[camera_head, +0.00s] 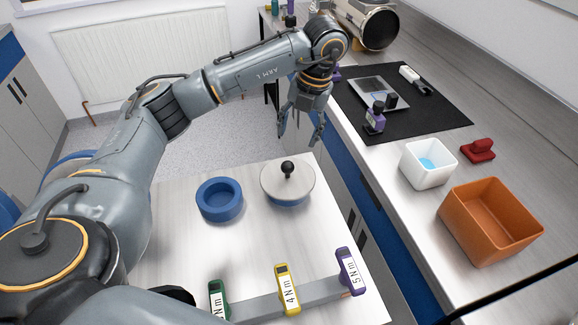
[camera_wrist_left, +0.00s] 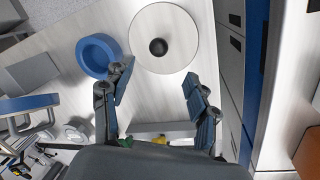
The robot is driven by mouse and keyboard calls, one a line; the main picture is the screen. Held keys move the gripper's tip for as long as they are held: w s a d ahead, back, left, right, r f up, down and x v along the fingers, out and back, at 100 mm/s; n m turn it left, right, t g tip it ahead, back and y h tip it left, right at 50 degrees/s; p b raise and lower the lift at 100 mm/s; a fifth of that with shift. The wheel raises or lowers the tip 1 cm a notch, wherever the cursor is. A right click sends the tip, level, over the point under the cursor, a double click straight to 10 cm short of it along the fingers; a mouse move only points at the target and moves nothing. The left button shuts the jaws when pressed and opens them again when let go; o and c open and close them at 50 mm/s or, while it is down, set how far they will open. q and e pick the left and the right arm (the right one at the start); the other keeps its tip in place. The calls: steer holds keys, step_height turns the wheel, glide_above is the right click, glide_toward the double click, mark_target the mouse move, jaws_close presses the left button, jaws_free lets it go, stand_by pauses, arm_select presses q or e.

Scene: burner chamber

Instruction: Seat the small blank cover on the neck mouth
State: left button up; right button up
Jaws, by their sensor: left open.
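A round pale grey cover (camera_head: 272,184) with a black ball knob (camera_head: 287,169) rests on the table, with a blue edge showing beneath it. The cover (camera_wrist_left: 180,22) also shows in the left wrist view, beyond the fingertips. A cylindrical chamber with a dark round opening (camera_head: 378,27) lies at the back of the bench; whether this is the neck mouth I cannot tell. My left gripper (camera_head: 299,135) is open and empty, above and behind the cover, apart from it. It also shows open in the left wrist view (camera_wrist_left: 157,82). My right gripper is not in view.
An empty blue ring (camera_head: 212,213) stands left of the cover. Green, yellow and purple torque tools (camera_head: 348,270) stand along the table's front. The bench holds a black mat (camera_head: 430,128), a purple bottle (camera_head: 375,122), a white bin (camera_head: 425,178) and an orange bin (camera_head: 470,235).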

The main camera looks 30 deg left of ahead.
mark_target(288, 164)
arm_select(q)
steer(key=f, duration=0.2)
steer(key=a+f, duration=0.1)
steer(key=f, duration=0.4)
steer(key=shift+s+a+p, duration=0.15)
steer(key=shift+s+p, duration=0.2)
steer(key=shift+s, duration=0.05)
steer(key=shift+f, duration=0.25)
steer(key=shift+s+a+f, duration=0.1)
steer(key=shift+f, duration=0.15)
steer(key=f, duration=0.1)
steer(key=f+p, duration=0.1)
steer(key=f, duration=0.1)
steer(key=shift+s+a+f+p, duration=0.25)
steer(key=shift+s+a+p, duration=0.05)
steer(key=shift+p, duration=0.05)
steer(key=shift+f, duration=0.35)
steer(key=shift+a+f, duration=0.1)
steer(key=shift+f, duration=0.1)
jaws_close()
steer(key=shift+w+r, duration=0.1)
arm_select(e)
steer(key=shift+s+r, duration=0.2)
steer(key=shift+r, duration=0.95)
